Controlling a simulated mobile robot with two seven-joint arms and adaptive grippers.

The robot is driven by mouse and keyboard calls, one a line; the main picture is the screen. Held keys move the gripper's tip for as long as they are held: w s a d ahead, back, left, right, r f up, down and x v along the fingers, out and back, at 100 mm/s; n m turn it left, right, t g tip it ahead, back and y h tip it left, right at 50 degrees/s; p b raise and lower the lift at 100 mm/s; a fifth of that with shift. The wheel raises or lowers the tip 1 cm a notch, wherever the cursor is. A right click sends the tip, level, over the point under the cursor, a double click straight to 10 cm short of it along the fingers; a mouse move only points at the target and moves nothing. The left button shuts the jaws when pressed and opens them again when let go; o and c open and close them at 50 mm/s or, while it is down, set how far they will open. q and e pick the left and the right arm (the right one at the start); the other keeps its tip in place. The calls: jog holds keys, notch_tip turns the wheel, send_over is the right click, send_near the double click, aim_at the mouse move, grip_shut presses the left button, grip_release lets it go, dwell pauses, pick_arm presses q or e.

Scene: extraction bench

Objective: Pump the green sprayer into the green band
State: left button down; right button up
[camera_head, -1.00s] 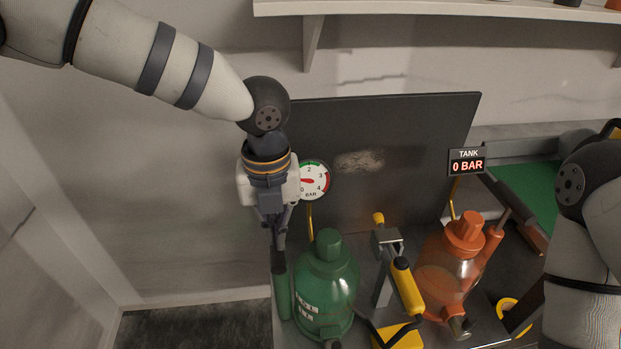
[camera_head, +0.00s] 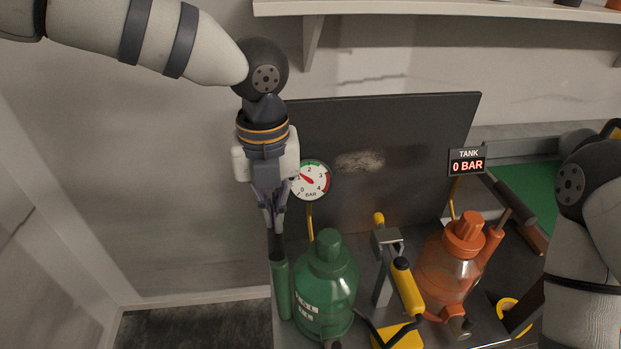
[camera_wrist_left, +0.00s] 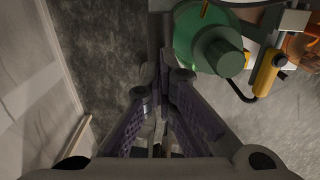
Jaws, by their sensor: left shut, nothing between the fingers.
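The green sprayer (camera_head: 326,285) stands upright on the bench. Its green pump tube (camera_head: 282,290) is at its left side, with a dark pump handle (camera_head: 276,246) rising from the top. My left gripper (camera_head: 275,226) points down, shut, with its tips at or just over the handle; contact is hard to tell. The round gauge (camera_head: 312,181) behind has a red needle pointing up-left, near 1, below the green band at the top. The left wrist view shows the sprayer (camera_wrist_left: 205,40) right of the shut fingers (camera_wrist_left: 163,75). My right gripper is not in view.
An orange sprayer (camera_head: 447,272) stands to the right, under a TANK display (camera_head: 467,162) reading 0 BAR. A yellow-handled tool (camera_head: 405,285) stands between the sprayers. A dark panel (camera_head: 390,140) rises behind. Free floor lies left of the bench.

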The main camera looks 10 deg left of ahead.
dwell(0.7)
pick_arm(q)
jog(key=shift+f, duration=2.65)
jog(key=shift+r, duration=2.6)
notch_tip(320, 180, up, 5)
jog(key=shift+r, duration=0.1)
